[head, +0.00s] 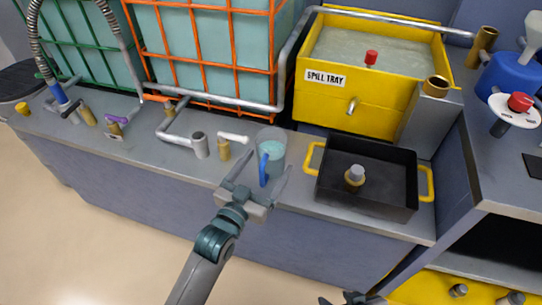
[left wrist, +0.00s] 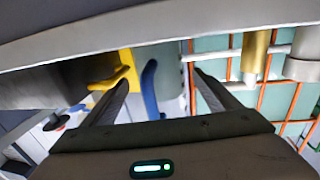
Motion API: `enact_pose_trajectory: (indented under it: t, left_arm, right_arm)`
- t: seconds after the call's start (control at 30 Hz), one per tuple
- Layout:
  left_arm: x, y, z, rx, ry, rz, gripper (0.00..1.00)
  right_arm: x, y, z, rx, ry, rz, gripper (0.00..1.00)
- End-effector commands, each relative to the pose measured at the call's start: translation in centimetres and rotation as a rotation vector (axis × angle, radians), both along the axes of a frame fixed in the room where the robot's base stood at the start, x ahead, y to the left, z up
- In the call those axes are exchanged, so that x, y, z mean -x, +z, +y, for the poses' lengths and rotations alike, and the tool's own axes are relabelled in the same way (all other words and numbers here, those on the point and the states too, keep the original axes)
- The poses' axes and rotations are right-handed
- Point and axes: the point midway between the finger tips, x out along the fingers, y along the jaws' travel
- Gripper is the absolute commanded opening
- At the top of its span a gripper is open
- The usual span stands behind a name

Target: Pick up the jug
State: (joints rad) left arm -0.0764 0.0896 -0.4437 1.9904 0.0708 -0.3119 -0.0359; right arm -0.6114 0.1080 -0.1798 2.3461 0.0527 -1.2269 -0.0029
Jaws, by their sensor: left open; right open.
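The jug (head: 272,143) is a clear vessel with pale teal liquid in it and a blue handle (head: 264,170) on its near side. It stands upright on the grey bench near the front edge. My left gripper (head: 264,176) is open, with its fingers on either side of the handle. In the left wrist view the blue handle (left wrist: 150,92) shows between the two fingertips, with no finger visibly closed on it. My right gripper (head: 350,299) is only partly in view at the bottom edge, away from the jug.
A black tray with yellow handles (head: 388,194) stands right of the jug, holding a capped fitting (head: 354,177). Behind is the yellow spill tray (head: 323,97). Pipes and a white-handled brass valve (head: 224,148) stand close left of the jug. Caged tanks (head: 238,50) stand behind.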

Motion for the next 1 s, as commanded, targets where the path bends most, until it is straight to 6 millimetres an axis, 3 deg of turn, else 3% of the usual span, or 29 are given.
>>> enact_pose_trajectory:
  t: [0.27,0.77,1.0]
  left_arm:
    - [-2.7,0.1,-1.2,0.001,0.0,0.0,0.82]
    - [-2.9,0.1,-1.3,0.001,0.0,0.0,0.82]
    - [-2.9,0.1,-1.3,0.0,0.0,0.0,0.27]
  right_arm:
    - [-0.3,0.0,0.2,-0.007,0.002,-0.017,0.46]
    - [-0.2,0.0,0.3,-0.008,0.003,-0.016,0.46]
    - [-0.2,0.0,0.3,-0.008,0.004,-0.015,0.46]
